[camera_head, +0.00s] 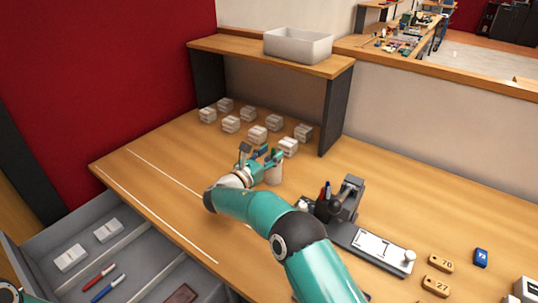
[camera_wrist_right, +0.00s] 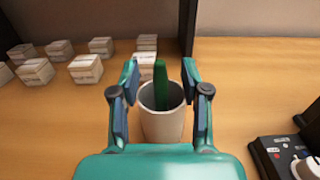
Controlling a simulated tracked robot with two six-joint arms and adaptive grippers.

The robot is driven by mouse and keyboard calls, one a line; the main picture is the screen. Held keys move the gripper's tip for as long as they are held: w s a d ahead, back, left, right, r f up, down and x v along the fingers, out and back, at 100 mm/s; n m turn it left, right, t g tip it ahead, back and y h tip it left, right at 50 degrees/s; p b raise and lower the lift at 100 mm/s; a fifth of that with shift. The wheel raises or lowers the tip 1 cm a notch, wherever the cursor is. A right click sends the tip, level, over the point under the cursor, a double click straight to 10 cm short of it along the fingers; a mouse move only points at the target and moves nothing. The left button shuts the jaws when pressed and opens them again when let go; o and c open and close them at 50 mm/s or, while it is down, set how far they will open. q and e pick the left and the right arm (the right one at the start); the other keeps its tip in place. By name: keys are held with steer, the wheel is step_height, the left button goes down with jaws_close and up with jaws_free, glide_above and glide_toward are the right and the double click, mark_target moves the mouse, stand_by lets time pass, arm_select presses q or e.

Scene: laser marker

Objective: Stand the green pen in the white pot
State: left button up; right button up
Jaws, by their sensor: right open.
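The white pot (camera_wrist_right: 163,126) stands upright on the table, and shows in the head view (camera_head: 275,174) just beyond my right gripper. My left gripper is not in view.
Several small white boxes (camera_head: 257,134) stand behind the pot under a shelf (camera_head: 240,50) bearing a grey bin (camera_head: 298,45). A marking machine (camera_head: 365,240) stands right of the pot. An open drawer (camera_head: 135,262) holds red and blue pens. Tags (camera_head: 440,263) lie at right.

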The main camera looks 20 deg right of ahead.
steer(key=v, duration=1.2)
steer(key=shift+f, duration=0.15)
steer(key=shift+s, duration=0.1)
stand_by(0.5)
